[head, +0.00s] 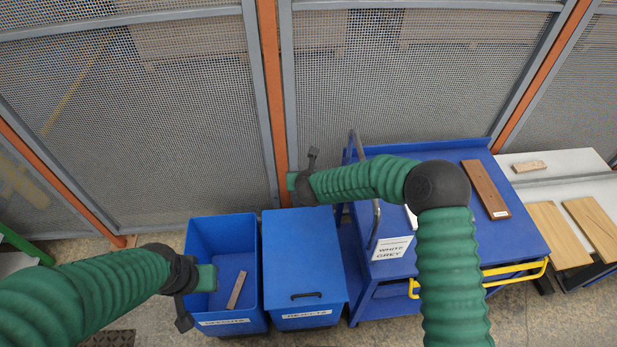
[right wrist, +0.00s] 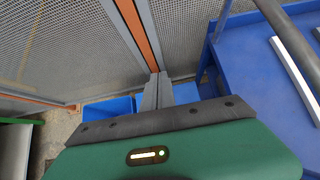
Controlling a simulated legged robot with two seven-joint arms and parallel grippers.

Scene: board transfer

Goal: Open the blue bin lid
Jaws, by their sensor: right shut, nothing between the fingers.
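The blue bin with a closed flat lid (head: 302,245) stands in the middle of the head view. Its lid has a black handle (head: 306,295) near the front edge. My right gripper (head: 313,158) is above and beyond the lid's back edge, apart from it. In the right wrist view its grey fingers (right wrist: 157,90) are together with nothing between them, and blue surfaces show behind them. My left gripper (head: 184,320) hangs by the left front of the open blue bin (head: 198,236); its fingers are too small and dark to judge.
The open bin holds a narrow board (head: 236,290). To the right, a blue cart (head: 435,255) carries a brown board (head: 486,190), a white-grey sign and a yellow handle. A pale table (head: 590,165) with boards stands farther right. A mesh fence (head: 140,120) closes the back.

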